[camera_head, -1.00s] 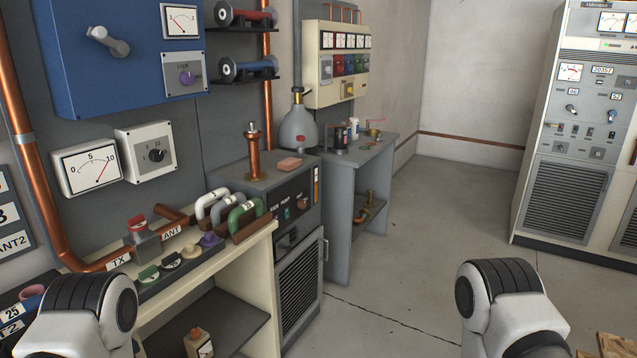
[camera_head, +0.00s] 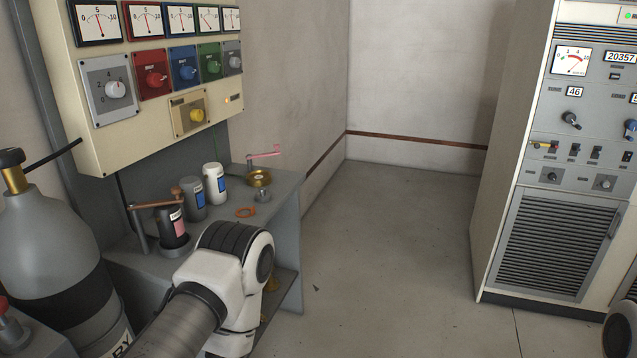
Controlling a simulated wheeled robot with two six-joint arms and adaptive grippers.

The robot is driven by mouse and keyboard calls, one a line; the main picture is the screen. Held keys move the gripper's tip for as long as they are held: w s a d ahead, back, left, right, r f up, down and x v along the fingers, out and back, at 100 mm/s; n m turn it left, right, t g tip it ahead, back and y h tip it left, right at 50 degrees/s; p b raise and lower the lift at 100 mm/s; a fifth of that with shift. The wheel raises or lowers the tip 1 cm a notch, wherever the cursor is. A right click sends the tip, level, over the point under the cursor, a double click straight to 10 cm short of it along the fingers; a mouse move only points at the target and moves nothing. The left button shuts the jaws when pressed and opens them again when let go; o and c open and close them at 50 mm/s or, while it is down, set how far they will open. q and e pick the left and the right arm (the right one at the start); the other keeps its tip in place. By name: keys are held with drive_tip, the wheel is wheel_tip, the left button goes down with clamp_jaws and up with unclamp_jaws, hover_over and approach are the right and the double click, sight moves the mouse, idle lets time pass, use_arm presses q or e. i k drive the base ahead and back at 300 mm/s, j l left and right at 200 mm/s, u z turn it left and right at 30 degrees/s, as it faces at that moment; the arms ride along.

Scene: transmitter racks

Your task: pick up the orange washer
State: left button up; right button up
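The orange washer (camera_head: 245,212) is a small flat ring lying on the grey bench top (camera_head: 283,190), right of the canisters and just in front of the brass cup. My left arm reaches in over the front of the bench, its white and black joint below the washer in the picture. The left gripper itself is hidden or out of the picture. Only a sliver of my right arm shows at the right edge, and its gripper is out of the picture.
A black canister (camera_head: 173,227), a grey canister (camera_head: 193,200) and a white canister (camera_head: 215,184) stand left of the washer. A brass cup (camera_head: 259,178) stands behind it. A grey gas bottle (camera_head: 48,245) is at left. A cabinet (camera_head: 548,200) stands right; open floor lies between.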

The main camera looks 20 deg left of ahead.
sight(253, 210)
drive_tip(key=i+l+u, duration=0.15)
drive_tip(key=i+u, duration=0.25)
drive_tip(key=i, duration=0.2)
drive_tip(key=i+l+u, duration=0.4)
drive_tip(key=i, duration=0.15)
drive_tip(key=i+l+u, duration=0.35)
drive_tip(key=i, duration=0.2)
drive_tip(key=i+l+u, duration=0.4)
drive_tip(key=l, duration=0.3)
